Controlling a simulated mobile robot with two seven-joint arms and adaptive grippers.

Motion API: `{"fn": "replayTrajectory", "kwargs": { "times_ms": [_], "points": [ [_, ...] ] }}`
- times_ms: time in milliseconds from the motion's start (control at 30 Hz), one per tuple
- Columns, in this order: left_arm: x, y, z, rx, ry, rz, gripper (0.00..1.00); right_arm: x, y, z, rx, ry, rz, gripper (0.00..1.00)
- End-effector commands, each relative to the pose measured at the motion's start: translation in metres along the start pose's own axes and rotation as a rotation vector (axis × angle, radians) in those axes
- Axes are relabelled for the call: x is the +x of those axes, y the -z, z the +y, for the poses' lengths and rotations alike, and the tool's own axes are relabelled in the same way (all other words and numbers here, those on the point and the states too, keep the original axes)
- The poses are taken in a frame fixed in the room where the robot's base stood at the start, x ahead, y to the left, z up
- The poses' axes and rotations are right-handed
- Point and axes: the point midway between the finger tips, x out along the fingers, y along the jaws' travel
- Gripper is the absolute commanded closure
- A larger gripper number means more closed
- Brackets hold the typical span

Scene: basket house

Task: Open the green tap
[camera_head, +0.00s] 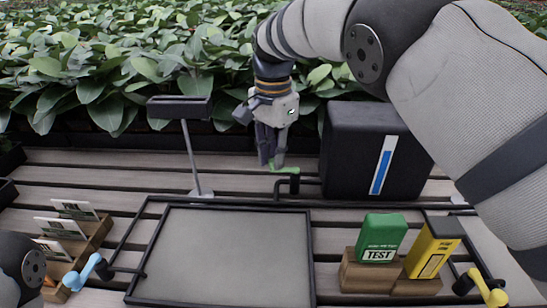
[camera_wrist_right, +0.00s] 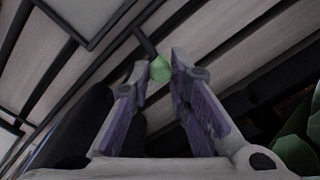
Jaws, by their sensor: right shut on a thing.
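The green tap (camera_head: 287,170) stands behind the back edge of the grey tray, with a green handle on a dark pipe. My right gripper (camera_head: 272,158) comes down from above and is shut on the green tap's handle. In the right wrist view, the rounded green tap handle (camera_wrist_right: 159,71) sits between the fingertips of my right gripper (camera_wrist_right: 160,75). The fingers hide part of the handle in the head view. My left gripper is not in view; only a piece of my left arm shows at the lower left.
A black box (camera_head: 350,150) with a blue gauge stands just right of the tap. The grey tray (camera_head: 220,255) is empty. A blue tap (camera_head: 88,270) is at left, a yellow tap (camera_head: 485,288) at right. Green (camera_head: 382,235) and yellow (camera_head: 432,250) boxes stand on wooden blocks.

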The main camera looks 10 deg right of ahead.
Motion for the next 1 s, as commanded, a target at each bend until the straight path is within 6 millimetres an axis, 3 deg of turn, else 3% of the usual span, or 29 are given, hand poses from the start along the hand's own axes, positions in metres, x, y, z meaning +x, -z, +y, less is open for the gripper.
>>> {"fn": "replayTrajectory", "kwargs": {
  "times_ms": [733, 767, 833, 1000],
  "points": [
    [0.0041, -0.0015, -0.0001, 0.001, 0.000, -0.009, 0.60, -0.0004, 0.0027, -0.0033, 0.077, 0.003, 0.001, 1.00],
    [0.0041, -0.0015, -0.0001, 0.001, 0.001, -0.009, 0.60, -0.0004, 0.0028, -0.0033, 0.077, 0.004, 0.001, 0.78],
    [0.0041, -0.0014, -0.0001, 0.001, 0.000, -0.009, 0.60, -0.0004, 0.0028, -0.0032, 0.076, 0.003, 0.001, 0.62],
    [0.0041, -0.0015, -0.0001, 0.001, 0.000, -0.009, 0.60, -0.0003, 0.0028, -0.0028, 0.076, 0.002, 0.000, 0.62]
  ]
}}
